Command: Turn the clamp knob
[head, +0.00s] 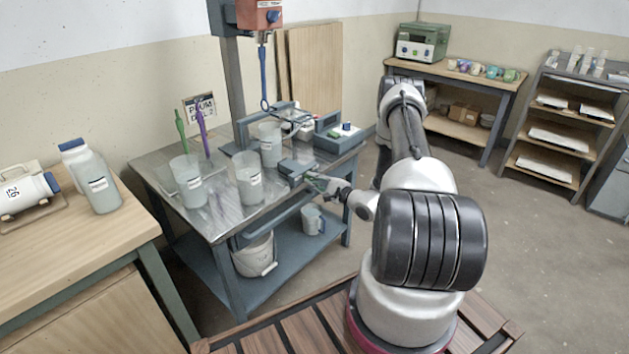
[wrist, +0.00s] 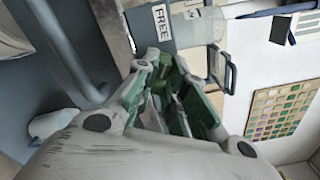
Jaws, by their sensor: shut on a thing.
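My gripper (head: 318,183) is at the front right edge of the metal-topped table, beside a grey clamp block (head: 296,167). In the wrist view the green-padded fingers of my gripper (wrist: 167,64) are close together against the block's end and shut on the clamp knob. The knob is almost wholly hidden by the fingers, so its turn angle cannot be seen.
Translucent buckets (head: 250,178) stand on the metal table (head: 224,222), left of my gripper. A mixer head (head: 260,14) with a blue shaft hangs above. A white pail (head: 255,256) and a jug (head: 312,219) stand on the lower shelf. The floor to the right is open.

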